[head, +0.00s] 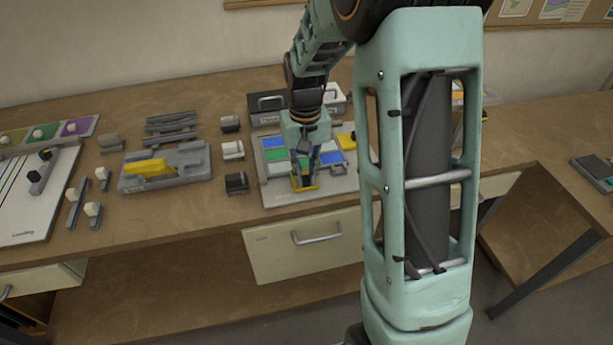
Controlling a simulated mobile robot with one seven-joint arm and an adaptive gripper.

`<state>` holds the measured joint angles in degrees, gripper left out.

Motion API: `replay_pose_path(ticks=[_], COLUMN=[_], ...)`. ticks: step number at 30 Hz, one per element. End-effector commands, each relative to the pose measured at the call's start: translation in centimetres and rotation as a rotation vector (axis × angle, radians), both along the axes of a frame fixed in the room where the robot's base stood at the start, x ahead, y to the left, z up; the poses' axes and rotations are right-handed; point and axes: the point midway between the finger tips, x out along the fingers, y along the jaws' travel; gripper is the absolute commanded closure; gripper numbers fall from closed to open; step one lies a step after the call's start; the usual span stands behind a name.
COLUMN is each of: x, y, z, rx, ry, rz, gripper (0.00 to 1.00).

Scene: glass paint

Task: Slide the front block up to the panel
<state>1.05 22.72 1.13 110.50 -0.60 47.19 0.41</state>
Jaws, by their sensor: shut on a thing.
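The panel is a grey frame (275,198) with blue, green and white panes, lying on the workbench in the centre of the head view. My gripper (304,182) points down over the panel's front part. It is shut on a yellow block (303,188), which looks to be the front block. The fingers hide much of this block, and I cannot tell whether it touches the panes.
A grey fixture (185,181) with a yellow part stands to the left. Small black and white blocks (236,183) stand between it and the panel. A dark box (265,110) is behind the panel. A drawer (300,245) is below the bench edge.

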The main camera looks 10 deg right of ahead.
Motion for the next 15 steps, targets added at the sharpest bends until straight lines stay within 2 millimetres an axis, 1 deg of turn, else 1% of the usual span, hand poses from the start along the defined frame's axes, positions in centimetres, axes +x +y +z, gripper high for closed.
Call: replay_pose_path(ticks=[1,8,9,13,15], x=[0.59,0.76,0.78,0.67,0.62], y=[0.0,0.0,0.0,0.0,0.0], z=[0.18,0.21,0.22,0.18,0.15], rx=[0.0,0.0,0.0,0.0,0.0], ry=[-0.011,-0.016,-0.017,-0.014,-0.012], rz=[0.0,0.0,0.0,0.0,0.0], gripper=[1.0,1.0,0.82,0.68,0.68])
